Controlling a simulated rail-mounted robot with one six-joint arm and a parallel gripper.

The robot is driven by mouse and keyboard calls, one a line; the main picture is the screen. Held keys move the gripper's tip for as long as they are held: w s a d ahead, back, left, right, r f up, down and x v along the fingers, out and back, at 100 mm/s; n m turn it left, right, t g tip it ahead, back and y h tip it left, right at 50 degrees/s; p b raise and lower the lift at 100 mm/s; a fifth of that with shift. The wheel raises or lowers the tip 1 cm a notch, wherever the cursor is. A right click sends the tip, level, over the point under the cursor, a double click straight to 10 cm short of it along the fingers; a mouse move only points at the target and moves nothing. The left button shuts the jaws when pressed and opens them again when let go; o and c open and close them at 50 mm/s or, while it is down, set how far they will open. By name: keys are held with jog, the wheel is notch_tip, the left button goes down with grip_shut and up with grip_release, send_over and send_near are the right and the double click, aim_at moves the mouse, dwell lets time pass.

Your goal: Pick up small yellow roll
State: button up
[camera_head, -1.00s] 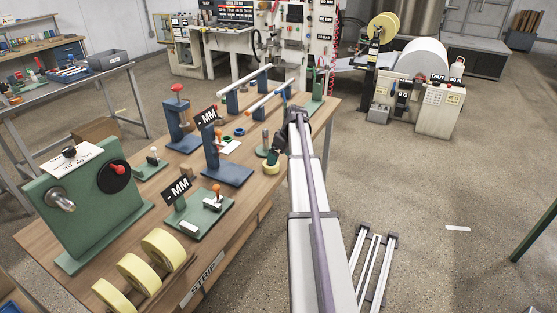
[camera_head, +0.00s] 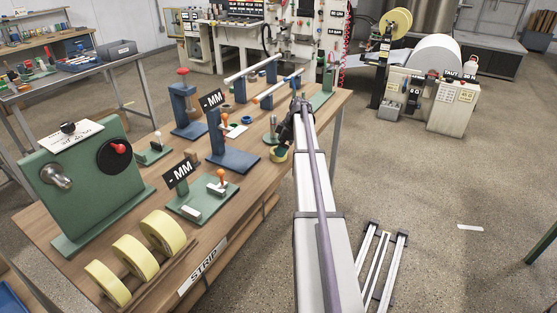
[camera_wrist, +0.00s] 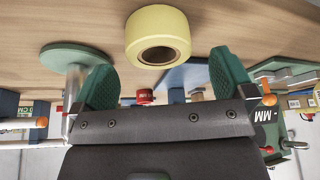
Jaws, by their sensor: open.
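The small yellow roll (camera_head: 278,155) sits near the right edge of the wooden workbench (camera_head: 258,180), with my gripper (camera_head: 282,137) close beside it. In the wrist view the small yellow roll (camera_wrist: 157,22) shows its dark brown core hole. It lies beyond the fingertips, roughly between their lines, with a clear gap. My gripper (camera_wrist: 163,68) has two green finger pads spread wide apart and nothing between them. In the head view my own arm partly hides the fingers, and contact with the roll cannot be judged there.
A green disc base with a metal post (camera_wrist: 78,55) stands close by one finger in the wrist view. A blue stand (camera_head: 232,155), a green stamp plate (camera_head: 203,203) and several large yellow rolls (camera_head: 163,232) occupy the bench. Floor right of my arm is mostly open.

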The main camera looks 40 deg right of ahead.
jog(key=b+x, duration=0.1)
jog(key=x, duration=0.1)
jog(key=b+x, duration=0.1)
jog(key=x, duration=0.1)
jog(key=shift+d+f, duration=0.15)
jog(key=shift+d, duration=0.1)
jog(key=shift+a+r, duration=0.1)
jog(key=shift+r, duration=0.15)
jog(key=c, duration=1)
